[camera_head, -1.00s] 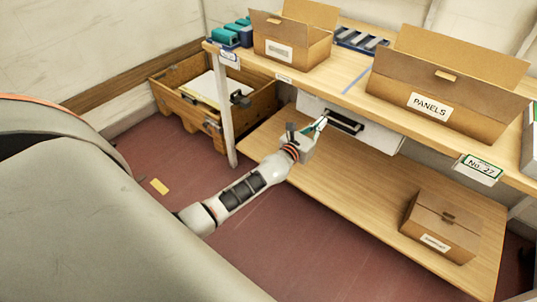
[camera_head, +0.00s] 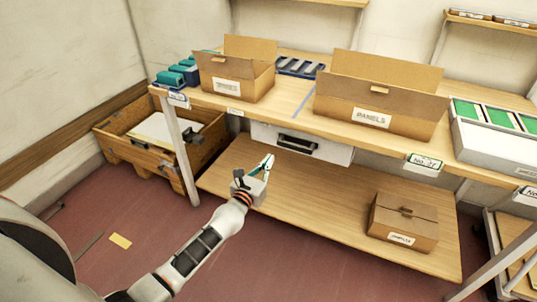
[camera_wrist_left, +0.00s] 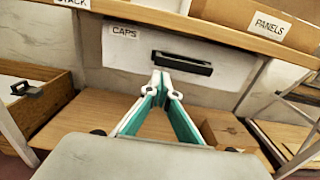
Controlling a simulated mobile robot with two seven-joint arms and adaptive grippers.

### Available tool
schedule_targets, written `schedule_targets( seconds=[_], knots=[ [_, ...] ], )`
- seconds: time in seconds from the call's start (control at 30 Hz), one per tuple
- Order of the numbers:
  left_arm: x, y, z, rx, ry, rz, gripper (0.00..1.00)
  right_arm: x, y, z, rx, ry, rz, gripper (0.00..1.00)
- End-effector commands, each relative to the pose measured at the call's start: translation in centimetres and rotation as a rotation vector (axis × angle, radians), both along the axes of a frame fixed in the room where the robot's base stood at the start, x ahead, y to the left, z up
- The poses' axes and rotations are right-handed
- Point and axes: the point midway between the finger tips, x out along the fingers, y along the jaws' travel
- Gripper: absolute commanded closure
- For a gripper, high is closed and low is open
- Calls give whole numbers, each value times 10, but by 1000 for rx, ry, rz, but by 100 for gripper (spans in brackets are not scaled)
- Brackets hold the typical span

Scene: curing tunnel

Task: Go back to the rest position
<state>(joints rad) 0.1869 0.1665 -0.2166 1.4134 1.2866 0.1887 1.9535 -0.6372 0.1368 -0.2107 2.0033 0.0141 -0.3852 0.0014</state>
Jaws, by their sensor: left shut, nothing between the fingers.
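My left gripper (camera_head: 268,160) is shut and empty in the head view, held in front of the table, before the white drawer (camera_head: 320,149) under the tabletop. In the left wrist view its teal-lined fingers (camera_wrist_left: 161,76) meet at the tips, pointing towards the drawer front (camera_wrist_left: 135,55) marked CAPS and its dark handle (camera_wrist_left: 182,63). The drawer looks shut. My right gripper is not in view.
The table (camera_head: 385,138) carries an open carton (camera_head: 232,88), a PANELS carton (camera_head: 375,118) and a blue tray (camera_head: 299,67). A closed box (camera_head: 403,222) sits on the lower shelf (camera_head: 330,206). A wooden crate (camera_head: 150,155) stands left.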

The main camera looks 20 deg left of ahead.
Motion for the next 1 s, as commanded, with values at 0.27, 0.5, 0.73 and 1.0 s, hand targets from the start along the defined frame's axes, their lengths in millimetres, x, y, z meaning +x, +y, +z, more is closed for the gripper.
schedule_targets(
  seconds=[0.27, 0.5, 0.73, 1.0],
  knots=[
    [-50, 2, 1, -1, -1, -1, 100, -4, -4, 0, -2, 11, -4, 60],
    [-67, 2, 1, 0, -2, -1, 100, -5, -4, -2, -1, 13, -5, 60],
    [-76, -4, -3, 86, 3, -18, 100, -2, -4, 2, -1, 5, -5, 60],
    [-152, -54, -42, 959, -10, -213, 100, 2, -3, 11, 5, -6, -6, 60]
  ],
)
